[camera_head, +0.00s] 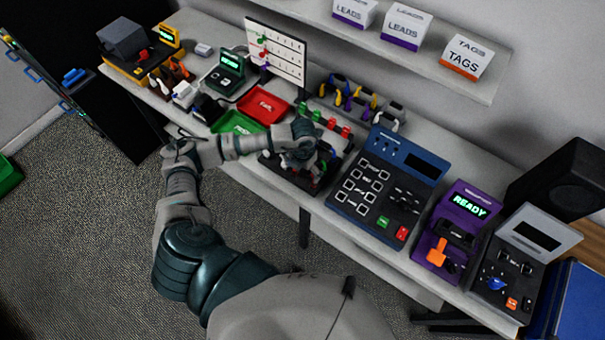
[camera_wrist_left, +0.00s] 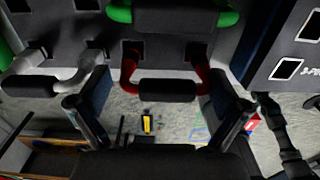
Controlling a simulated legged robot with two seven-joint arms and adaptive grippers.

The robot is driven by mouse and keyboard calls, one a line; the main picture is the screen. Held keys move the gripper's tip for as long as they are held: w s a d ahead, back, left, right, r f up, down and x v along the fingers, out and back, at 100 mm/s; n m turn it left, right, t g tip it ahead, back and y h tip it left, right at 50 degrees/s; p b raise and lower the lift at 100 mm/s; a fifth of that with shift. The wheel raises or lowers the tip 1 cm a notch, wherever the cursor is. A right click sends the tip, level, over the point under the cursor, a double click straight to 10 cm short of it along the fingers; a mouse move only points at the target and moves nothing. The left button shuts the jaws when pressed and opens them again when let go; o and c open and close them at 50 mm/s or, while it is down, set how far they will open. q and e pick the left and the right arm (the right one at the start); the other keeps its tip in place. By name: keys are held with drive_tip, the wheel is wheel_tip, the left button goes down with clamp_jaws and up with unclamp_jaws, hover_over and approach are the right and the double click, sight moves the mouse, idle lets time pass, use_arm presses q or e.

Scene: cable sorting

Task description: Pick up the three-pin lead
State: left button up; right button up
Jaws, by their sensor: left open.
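My left gripper (camera_head: 306,164) is over a dark lead holder (camera_head: 334,166) at the front of the bench. In the left wrist view the gripper (camera_wrist_left: 158,100) is open, its fingers apart on either side of a red lead (camera_wrist_left: 131,68) with a black middle. The fingers are not closed on it. A white lead (camera_wrist_left: 82,68) lies left of it and a green lead (camera_wrist_left: 120,14) beyond it. I cannot tell which lead is the three-pin one. The gripper hides most of the holder in the head view. My right gripper is not in view.
A red tray (camera_head: 262,106) and a green tray (camera_head: 237,123) lie left. A rack of leads (camera_head: 352,98) stands behind. A purple "READY" unit (camera_head: 455,225) is farther right.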

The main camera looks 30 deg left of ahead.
use_arm(q)
drive_tip(key=shift+d, duration=0.2)
drive_tip(key=shift+c, duration=0.3)
drive_tip(key=shift+d, duration=0.2)
drive_tip(key=c, duration=0.4)
drive_tip(key=shift+d, duration=0.1)
drive_tip(key=c, duration=0.4)
drive_tip(key=shift+c, duration=0.6)
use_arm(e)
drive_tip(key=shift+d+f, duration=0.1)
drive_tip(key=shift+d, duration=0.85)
use_arm(q)
drive_tip(key=shift+a, duration=0.2)
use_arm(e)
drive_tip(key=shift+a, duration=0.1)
